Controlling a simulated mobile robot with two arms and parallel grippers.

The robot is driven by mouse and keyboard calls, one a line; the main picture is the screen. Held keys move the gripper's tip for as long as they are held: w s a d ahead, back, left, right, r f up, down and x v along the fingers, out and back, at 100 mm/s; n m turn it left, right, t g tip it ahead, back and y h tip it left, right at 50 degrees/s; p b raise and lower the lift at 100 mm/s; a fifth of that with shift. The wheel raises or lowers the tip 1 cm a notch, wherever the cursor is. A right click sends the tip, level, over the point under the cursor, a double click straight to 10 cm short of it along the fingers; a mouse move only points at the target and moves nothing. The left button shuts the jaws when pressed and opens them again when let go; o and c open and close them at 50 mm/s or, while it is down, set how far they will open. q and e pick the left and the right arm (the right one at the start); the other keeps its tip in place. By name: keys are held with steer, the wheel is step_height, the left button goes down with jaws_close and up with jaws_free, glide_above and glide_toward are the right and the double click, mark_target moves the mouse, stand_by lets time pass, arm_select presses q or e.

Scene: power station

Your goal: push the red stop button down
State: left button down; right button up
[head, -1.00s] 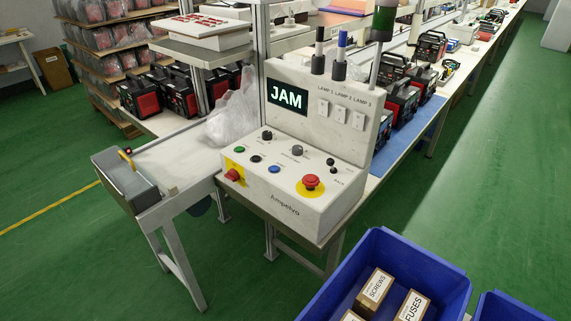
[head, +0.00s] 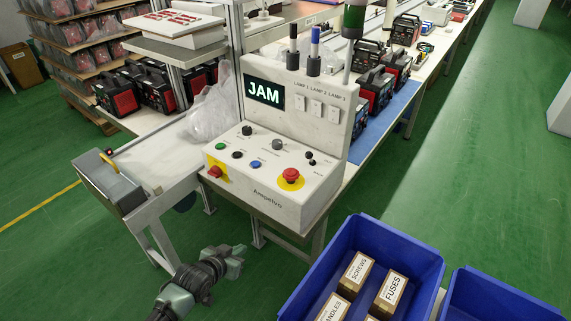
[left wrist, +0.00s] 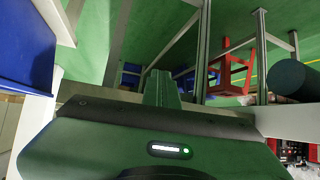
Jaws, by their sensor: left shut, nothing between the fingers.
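A red mushroom button (head: 291,176) on a round yellow plate sits at the right of the white control box (head: 262,208); it stands up from the panel. A second red knob (head: 214,172) on a yellow patch is at the box's left corner. Which is labelled stop, I cannot read. My left gripper (head: 238,254) is shut and empty, in front of and below the box, apart from both red controls. Its closed fingers also show in the left wrist view (left wrist: 161,88), where neither red control is visible. My right gripper is out of view.
The screen (head: 264,92) reads JAM. A blue bin (head: 414,253) with labelled boxes stands to the right of my left gripper. A conveyor end (head: 125,185) is to the left. Green floor lies below.

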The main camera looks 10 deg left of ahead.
arm_select(q)
steer(key=w+d+r+m+t+h, duration=0.1)
steer(key=d+r, duration=0.1)
steer(key=r, duration=0.8)
steer(key=w+d+r+t+h+p, duration=0.1)
steer(key=d+r, duration=0.2)
steer(key=r, duration=0.7)
steer(key=w+d+r+m+t+h, duration=0.1)
steer(key=d+r+h, duration=0.1)
steer(key=r, duration=0.8)
steer(key=shift+d+m+t+p, duration=0.25)
steer(key=shift+m+t+p, duration=0.05)
steer(key=shift+p, duration=0.1)
steer(key=shift+w, duration=0.2)
steer(key=p, duration=0.2)
glide_above(287, 178)
step_height(287, 178, down, 2)
steer(key=shift+f, duration=0.15)
step_height(287, 178, down, 3)
steer(key=shift+s+a+r, duration=0.1)
steer(key=shift+s+a, duration=0.05)
steer(key=shift+f, duration=0.65)
